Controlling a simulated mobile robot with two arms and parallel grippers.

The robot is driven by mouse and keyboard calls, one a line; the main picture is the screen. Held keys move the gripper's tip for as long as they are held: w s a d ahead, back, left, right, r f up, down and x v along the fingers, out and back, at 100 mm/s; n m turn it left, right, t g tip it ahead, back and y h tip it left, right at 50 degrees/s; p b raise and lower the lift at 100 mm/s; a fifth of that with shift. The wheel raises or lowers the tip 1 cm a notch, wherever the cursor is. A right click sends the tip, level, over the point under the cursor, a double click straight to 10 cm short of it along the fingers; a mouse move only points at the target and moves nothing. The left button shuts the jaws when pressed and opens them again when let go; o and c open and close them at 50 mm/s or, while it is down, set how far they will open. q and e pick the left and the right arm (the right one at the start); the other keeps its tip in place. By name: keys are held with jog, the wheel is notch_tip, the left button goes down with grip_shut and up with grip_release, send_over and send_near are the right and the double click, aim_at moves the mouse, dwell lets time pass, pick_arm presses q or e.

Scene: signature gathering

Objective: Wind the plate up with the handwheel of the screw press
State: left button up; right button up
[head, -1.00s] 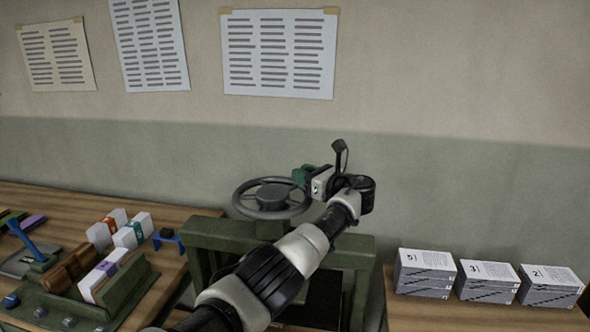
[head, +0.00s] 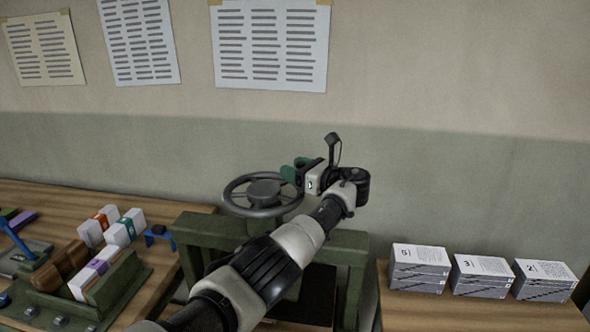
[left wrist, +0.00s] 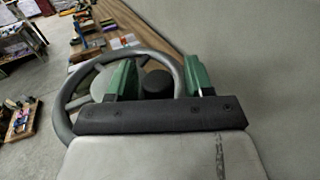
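The screw press (head: 215,228) is a dark green frame with a grey handwheel (head: 232,204) on top, lying flat. My left gripper (head: 295,170) is at the right edge of the wheel, with its green fingers by the rim. In the left wrist view the two green fingers (left wrist: 158,78) stand apart, with a short black knob (left wrist: 157,84) between them. Narrow gaps seem to show on both sides of the knob. The handwheel rim (left wrist: 66,100) curves round to the left. The press plate is hidden behind my arm and the frame. My right gripper is not in view.
On the left wooden table (head: 160,285) stand a green rack (head: 120,290) with card blocks and a blue-handled tool (head: 18,238). Three numbered paper stacks (head: 420,270) stand on the right table (head: 400,312). The wall is close behind the press.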

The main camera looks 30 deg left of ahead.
pick_arm(q)
jog(key=shift+s+d+f+b, duration=0.15)
jog(key=shift+d+b, duration=0.15)
jog(key=shift+d, duration=0.15)
jog(key=s+d+b, duration=0.1)
jog(key=d+b, duration=0.2)
jog(key=d, duration=0.6)
jog(key=shift+d, duration=0.4)
jog(key=shift+s, duration=0.1)
